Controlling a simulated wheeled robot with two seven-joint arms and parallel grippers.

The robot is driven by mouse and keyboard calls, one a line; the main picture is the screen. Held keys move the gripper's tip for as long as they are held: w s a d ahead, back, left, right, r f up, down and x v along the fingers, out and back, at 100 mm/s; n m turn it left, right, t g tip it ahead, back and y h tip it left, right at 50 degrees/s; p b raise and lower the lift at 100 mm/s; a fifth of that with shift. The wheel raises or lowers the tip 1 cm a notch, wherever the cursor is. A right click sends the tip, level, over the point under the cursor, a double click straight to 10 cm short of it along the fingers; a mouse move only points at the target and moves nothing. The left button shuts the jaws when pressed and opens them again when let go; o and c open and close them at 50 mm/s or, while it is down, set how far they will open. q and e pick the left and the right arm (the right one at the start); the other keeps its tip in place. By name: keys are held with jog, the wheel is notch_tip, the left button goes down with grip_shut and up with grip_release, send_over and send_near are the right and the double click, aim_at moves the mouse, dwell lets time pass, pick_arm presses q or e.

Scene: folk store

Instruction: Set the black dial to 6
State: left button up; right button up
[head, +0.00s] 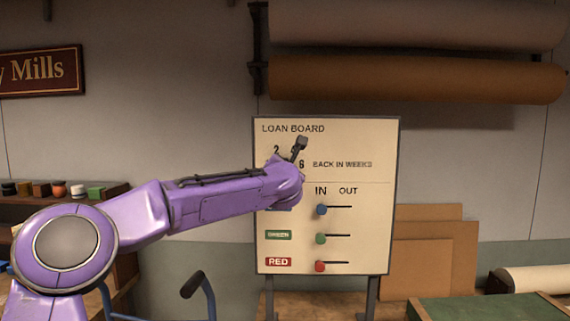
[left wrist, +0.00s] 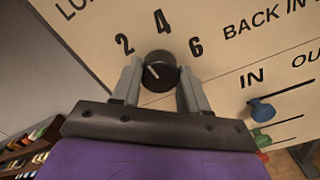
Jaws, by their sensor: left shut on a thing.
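The black dial (left wrist: 160,80) is on the cream loan board (head: 340,225), with the numbers 2, 4 and 6 around it. In the left wrist view its white mark lies on the left of its face, slanting up and left toward the 2. My left gripper (left wrist: 159,70) is shut on the dial, one finger on each side. In the head view my purple forearm and wrist hide the dial, the fingertips and part of the numbers. My right gripper is out of view.
Below the dial, the board has blue (head: 321,210), green (head: 320,239) and red (head: 320,267) slider knobs, all at the IN side. Cardboard sheets (head: 430,265) lean at the right. A green-topped table (head: 490,310) is at the lower right. A shelf (head: 60,197) stands at the left.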

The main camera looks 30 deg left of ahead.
pick_arm(q)
jog(key=shift+a+r+m+h+p, duration=0.1)
jog(key=shift+r+m+h+p, duration=0.1)
jog(key=shift+m+p, duration=3.5)
jog(key=shift+r+m+h+p, duration=0.15)
jog(key=shift+m+p, duration=1.2)
jog(key=shift+m, duration=4.65)
jog(key=o, duration=1.1)
jog(key=shift+f, duration=0.1)
jog(key=shift+c, duration=0.2)
jog(key=shift+a+f, duration=0.1)
jog(key=shift+f, duration=0.05)
